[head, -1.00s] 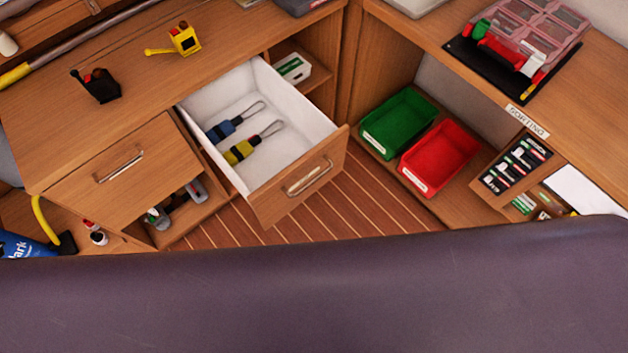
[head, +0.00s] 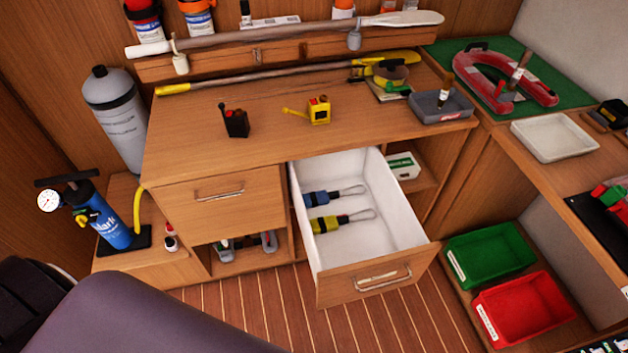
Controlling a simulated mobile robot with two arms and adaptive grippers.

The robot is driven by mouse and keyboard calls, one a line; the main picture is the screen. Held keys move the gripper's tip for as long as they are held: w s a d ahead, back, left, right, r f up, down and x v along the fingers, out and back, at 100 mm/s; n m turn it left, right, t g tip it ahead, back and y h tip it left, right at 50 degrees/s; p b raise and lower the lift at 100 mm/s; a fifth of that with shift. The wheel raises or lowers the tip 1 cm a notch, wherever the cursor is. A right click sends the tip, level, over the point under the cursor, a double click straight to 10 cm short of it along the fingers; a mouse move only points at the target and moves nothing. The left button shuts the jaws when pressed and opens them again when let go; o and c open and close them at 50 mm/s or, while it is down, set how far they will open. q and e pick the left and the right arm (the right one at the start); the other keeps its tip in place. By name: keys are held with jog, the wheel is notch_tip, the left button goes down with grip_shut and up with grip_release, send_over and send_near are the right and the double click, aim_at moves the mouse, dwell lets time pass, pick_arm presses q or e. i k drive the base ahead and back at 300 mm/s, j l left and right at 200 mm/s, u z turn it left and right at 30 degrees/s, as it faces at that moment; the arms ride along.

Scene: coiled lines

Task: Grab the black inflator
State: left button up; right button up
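A small black device (head: 236,122), which I take for the black inflator, stands on the wooden counter in the head view, left of its middle. It has a thin black stem at its upper left and a reddish-brown part on top. A similar yellow device (head: 319,110) with a yellow lever pointing left sits to its right, apart from it. A blue hand pump (head: 105,215) with a black handle, round gauge and yellow hose stands on the low ledge at left. Neither of my grippers is in view.
The open white drawer (head: 400,230) juts out below the counter, with blue and yellow tools inside. A grey cylinder (head: 117,115) stands left of the counter. A dark padded surface (head: 150,310) fills the lower left. Green (head: 490,250) and red (head: 525,305) bins sit at right.

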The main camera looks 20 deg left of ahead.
aim_at(237, 120)
jog(key=i+l+u, duration=0.1)
jog(key=u, duration=0.35)
jog(key=l+u, duration=0.25)
jog(key=u, duration=0.2)
